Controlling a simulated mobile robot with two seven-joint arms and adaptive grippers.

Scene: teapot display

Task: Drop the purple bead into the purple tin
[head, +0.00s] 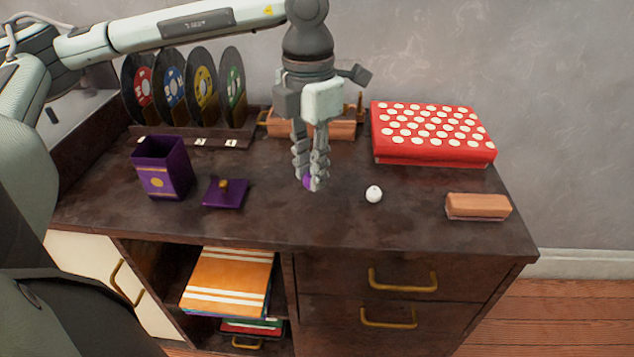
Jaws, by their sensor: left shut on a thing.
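The purple tin (164,174) stands upright and open-topped on the left part of the dark cabinet top. Its purple lid (226,194) with a gold knob lies flat just to the right of it. My left gripper (312,183) points down over the middle of the top, to the right of the tin and lid. It is shut on the purple bead (307,181), which shows partly between the fingertips. The fingers hide the rest of the bead. I cannot tell whether the bead touches the surface. My right gripper is not in view.
A white bead (374,194) lies right of the gripper. A wooden block (478,206) is at the right edge, and a red white-dotted box (432,133) behind. Records (142,88) stand in a rack at back left. A wooden item (341,130) is behind the gripper.

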